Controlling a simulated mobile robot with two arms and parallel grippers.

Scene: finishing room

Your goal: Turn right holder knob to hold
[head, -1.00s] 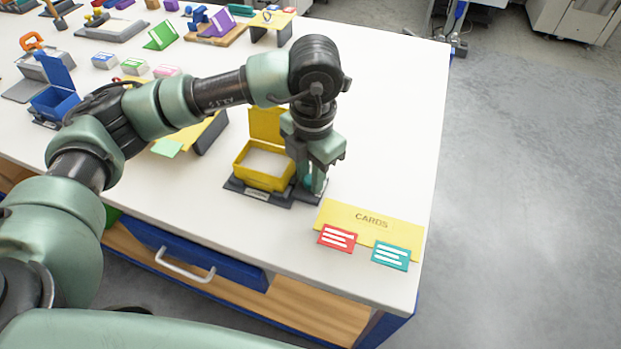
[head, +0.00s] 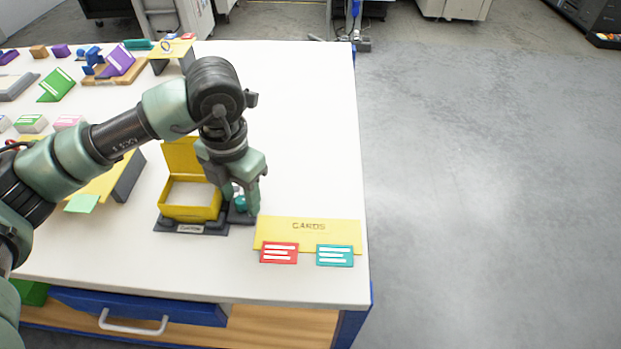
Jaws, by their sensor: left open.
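A yellow open box (head: 190,212) with its lid up sits on a dark base plate (head: 180,227) with a small label at its front. A teal knob (head: 240,203) stands on the right part of this base, beside the box. My left gripper (head: 243,206) points down over the knob, with its fingers on either side of it. The fingers are open, and they partly hide the knob. I cannot tell whether they touch it. My right gripper is not in view.
A yellow CARDS mat (head: 307,235) lies to the right, with a red card (head: 279,253) and a teal card (head: 335,255) at its front edge. A yellow stand (head: 125,178) is left of the box. The white tabletop behind the mat is clear.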

